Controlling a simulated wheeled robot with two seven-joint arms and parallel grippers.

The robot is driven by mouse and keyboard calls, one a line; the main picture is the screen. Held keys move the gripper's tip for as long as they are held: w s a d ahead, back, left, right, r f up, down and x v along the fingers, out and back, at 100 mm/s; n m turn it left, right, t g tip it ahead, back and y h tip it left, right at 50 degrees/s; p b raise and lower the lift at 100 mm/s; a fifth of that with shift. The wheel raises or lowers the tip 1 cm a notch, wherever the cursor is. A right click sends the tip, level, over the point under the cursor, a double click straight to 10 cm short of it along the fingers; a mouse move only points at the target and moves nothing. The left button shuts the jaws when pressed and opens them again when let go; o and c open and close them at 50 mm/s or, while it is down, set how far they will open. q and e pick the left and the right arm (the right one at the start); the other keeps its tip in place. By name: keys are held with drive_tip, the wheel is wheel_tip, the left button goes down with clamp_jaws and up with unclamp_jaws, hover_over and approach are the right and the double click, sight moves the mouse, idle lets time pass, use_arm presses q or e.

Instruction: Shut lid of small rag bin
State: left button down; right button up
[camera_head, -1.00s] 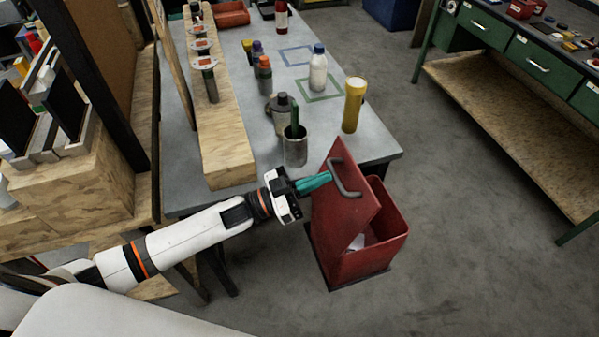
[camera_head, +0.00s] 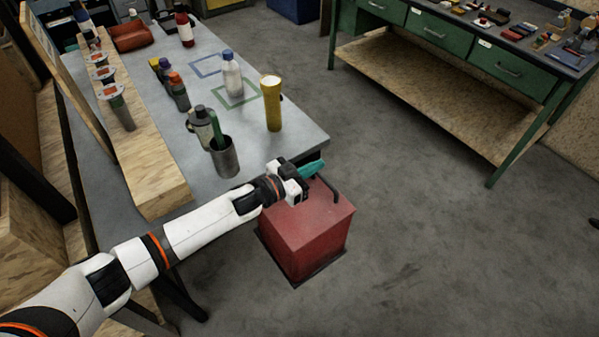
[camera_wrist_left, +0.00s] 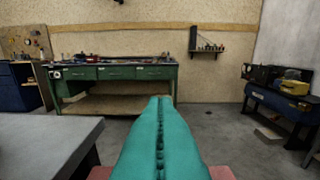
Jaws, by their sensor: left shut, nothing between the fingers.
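The small red rag bin (camera_head: 312,243) stands on the floor beside the grey workbench. Its red lid (camera_head: 318,210) lies down over the top, and no opening shows from this side. A dark handle (camera_head: 324,187) stands at the lid's far edge. My left gripper (camera_head: 312,168), with teal fingers, is shut and empty just above the lid near the handle; I cannot tell whether it touches. In the left wrist view the shut teal fingers (camera_wrist_left: 160,135) point outward, with red bin surface (camera_wrist_left: 221,173) low behind them. My right gripper is not in view.
The grey workbench (camera_head: 205,85) holds a yellow cylinder (camera_head: 272,104), a metal cup (camera_head: 224,158), a white bottle (camera_head: 232,76) and a wooden rack (camera_head: 150,165). A green drawer bench (camera_head: 440,40) stands at the back right. The floor right of the bin is clear.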

use_arm(q)
drive_tip(key=b, duration=0.4)
hover_over(321, 190)
drive_tip(key=shift+f, duration=2.45)
